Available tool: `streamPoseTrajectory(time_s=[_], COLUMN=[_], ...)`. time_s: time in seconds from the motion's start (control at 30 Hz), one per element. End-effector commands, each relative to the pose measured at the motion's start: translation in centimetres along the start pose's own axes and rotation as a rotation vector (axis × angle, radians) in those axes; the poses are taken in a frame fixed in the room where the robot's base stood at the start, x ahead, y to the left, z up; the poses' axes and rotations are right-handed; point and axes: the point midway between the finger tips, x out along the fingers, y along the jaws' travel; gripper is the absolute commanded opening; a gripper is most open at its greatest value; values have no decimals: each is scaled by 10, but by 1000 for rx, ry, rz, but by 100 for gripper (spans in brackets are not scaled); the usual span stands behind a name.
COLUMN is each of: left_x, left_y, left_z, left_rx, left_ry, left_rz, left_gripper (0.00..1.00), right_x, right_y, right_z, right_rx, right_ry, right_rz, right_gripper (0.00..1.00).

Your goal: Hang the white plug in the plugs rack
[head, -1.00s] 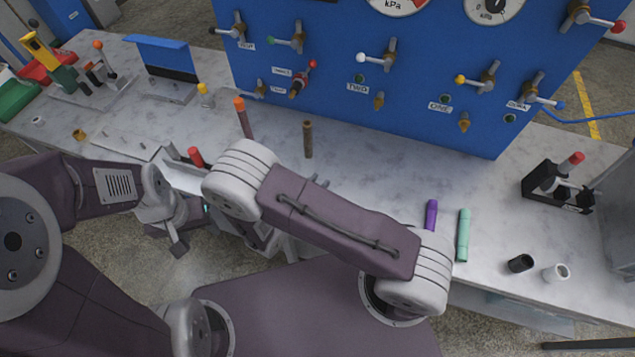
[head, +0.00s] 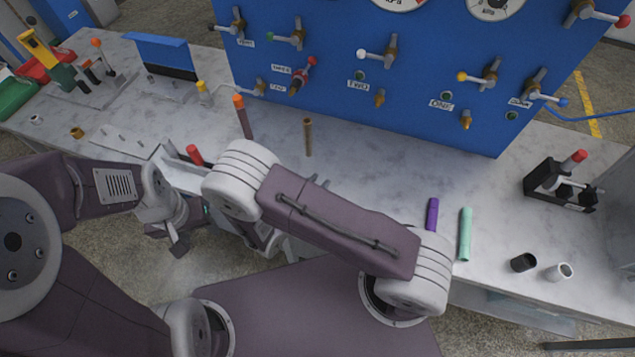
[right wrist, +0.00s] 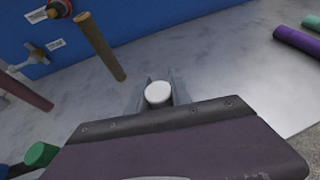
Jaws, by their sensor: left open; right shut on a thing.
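My right gripper (right wrist: 158,92) is shut on a white plug (right wrist: 158,94). The plug shows as a round white end between the two grey fingers, above the bench. In the head view my right forearm hides the plug and most of this gripper. My left gripper (head: 178,240) is open, low at the bench's front edge.
A brown rod (head: 308,138) and an orange-topped rod (head: 242,117) stand before the blue valve panel (head: 420,115). The bench's middle is mostly clear.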

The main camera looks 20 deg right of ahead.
Motion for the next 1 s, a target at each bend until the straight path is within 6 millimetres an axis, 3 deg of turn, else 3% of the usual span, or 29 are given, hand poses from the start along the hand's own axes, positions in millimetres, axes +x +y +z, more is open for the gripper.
streamPoseTrajectory(time_s=[0.77,1.0], left_x=[18,13], left_y=[0,0], left_z=[2,1], left_rx=[0,0], left_ry=[0,0], left_rz=[0,0], left_gripper=[52,52], right_x=[8,6], right_y=[0,0], right_z=[-19,-14], right_rx=[0,0], right_ry=[0,1], right_rz=[0,0], right_gripper=[0,0])
